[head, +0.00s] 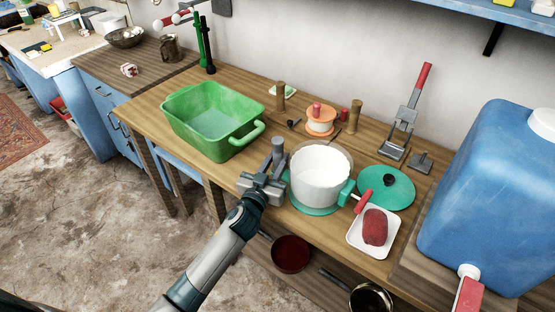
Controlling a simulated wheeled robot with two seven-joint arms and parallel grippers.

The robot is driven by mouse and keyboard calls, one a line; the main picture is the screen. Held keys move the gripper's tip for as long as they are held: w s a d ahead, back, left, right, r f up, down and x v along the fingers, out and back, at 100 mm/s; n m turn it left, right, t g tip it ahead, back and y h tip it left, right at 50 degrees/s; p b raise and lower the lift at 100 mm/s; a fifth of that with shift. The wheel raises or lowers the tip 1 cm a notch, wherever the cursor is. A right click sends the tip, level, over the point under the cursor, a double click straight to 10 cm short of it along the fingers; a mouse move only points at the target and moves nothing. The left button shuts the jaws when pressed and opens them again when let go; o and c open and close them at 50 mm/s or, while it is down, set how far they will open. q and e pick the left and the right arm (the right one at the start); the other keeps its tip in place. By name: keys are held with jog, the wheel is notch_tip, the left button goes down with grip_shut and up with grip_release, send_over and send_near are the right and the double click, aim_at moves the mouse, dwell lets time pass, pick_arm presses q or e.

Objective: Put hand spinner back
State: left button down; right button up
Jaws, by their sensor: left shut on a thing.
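My left gripper (262,186) is over the front part of the wooden worktop, just left of a white pot-like bowl (320,172) with a teal base. It is shut on a grey piece (278,150) that stands up at its tip. I cannot tell for certain whether this piece is the hand spinner, and its lower end is hidden by the jaws. An orange and white round thing with a red knob (320,120) stands behind the bowl. My right gripper is not in view.
A green basin (210,118) stands left of the gripper. A teal lid (386,188), a white tray (358,240) with a dark red lump and a grey lever press (400,135) are to the right. A big blue canister (490,190) fills the right end. Pans sit below.

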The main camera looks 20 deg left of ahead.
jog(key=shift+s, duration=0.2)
pick_arm(q)
jog(key=c, duration=1.5)
grip_release()
jog(key=shift+o, duration=0.2)
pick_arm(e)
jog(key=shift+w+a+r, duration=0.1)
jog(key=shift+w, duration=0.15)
pick_arm(q)
jog(key=shift+s, duration=0.3)
jog(key=s, duration=0.3)
jog(key=s+b, duration=0.1)
jog(key=s, duration=0.2)
jog(key=s+a, duration=0.1)
jog(key=s, duration=0.3)
jog(key=shift+b, duration=0.4)
jog(key=shift+s, duration=0.7)
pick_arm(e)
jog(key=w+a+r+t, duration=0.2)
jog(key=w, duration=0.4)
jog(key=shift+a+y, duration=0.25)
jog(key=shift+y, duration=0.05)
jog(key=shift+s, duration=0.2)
